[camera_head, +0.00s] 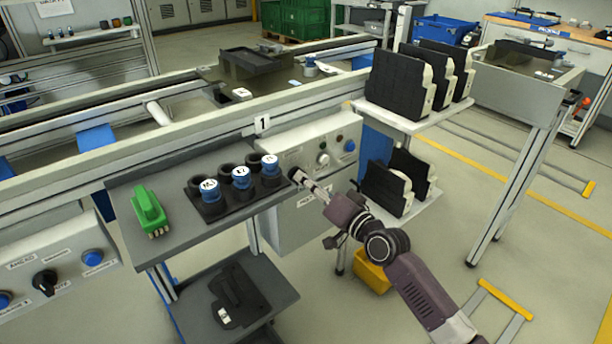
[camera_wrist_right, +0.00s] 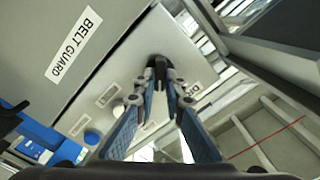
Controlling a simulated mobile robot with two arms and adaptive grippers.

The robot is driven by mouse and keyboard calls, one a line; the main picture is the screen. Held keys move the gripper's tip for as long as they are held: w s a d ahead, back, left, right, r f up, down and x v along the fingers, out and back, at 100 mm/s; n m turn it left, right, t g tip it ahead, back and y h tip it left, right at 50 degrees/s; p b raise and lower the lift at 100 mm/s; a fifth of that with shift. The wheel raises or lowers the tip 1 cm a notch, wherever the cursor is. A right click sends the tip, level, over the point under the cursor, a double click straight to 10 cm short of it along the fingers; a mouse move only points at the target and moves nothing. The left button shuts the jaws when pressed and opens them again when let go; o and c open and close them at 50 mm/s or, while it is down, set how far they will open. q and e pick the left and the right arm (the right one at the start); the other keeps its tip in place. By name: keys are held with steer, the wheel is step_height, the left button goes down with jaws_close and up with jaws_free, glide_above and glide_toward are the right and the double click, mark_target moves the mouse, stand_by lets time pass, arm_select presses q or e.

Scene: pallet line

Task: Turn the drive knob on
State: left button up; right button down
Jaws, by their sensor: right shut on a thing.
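The grey control box (camera_head: 285,158) stands at the right end of the grey shelf. My right gripper (camera_head: 296,177) reaches its front face at the lower left. In the right wrist view, my right gripper (camera_wrist_right: 160,72) is shut with its fingertips on a black knob (camera_wrist_right: 157,60) on the pale panel (camera_wrist_right: 185,50). The fingertips cover part of the knob, and its pointer setting cannot be read. A white round control (camera_head: 323,159) and a blue button (camera_head: 349,145) sit to the right on the same box. My left gripper is not in view.
Several blue-capped cylinders stand in a black holder (camera_head: 215,213) on the shelf, left of my gripper. A green brush-like part (camera_head: 148,210) lies further left. A rack with black-and-white parts (camera_head: 402,82) stands to the right. A yellow bin (camera_head: 371,277) is below.

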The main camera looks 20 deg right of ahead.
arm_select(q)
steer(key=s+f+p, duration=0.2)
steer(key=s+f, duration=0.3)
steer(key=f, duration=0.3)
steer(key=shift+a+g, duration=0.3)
arm_select(e)
steer(key=shift+d+f+m, duration=0.1)
steer(key=shift+m, duration=4.3)
steer(key=c, duration=2)
jaws_free()
steer(key=v, duration=1.2)
